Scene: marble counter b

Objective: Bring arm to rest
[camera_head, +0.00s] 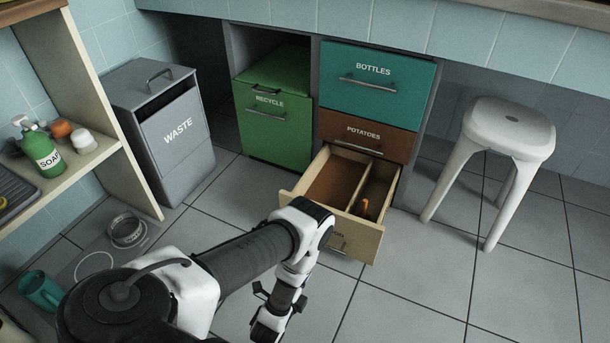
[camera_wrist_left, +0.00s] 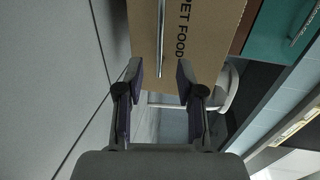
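My left arm comes in from the lower left of the head view, its elbow in front of the open drawer and its forearm pointing down. In the left wrist view my left gripper (camera_wrist_left: 159,72) is open and empty, its two fingers well apart. Beyond the fingers is the pet food drawer front (camera_wrist_left: 205,25) with its metal handle (camera_wrist_left: 160,35). The handle's lower end shows between the fingertips, but neither finger appears to touch it. In the head view the pet food drawer (camera_head: 365,238) stands pulled out, its label partly hidden by my arm. My right gripper is not in view.
A small orange object (camera_head: 365,207) lies inside the drawer. Above are the closed potatoes drawer (camera_head: 350,140) and bottles drawer (camera_head: 400,75). A recycle cabinet (camera_head: 270,135), waste bin (camera_head: 160,155) and low shelf (camera_head: 100,145) stand left. A white stool (camera_head: 510,125) stands right; floor tiles in front are clear.

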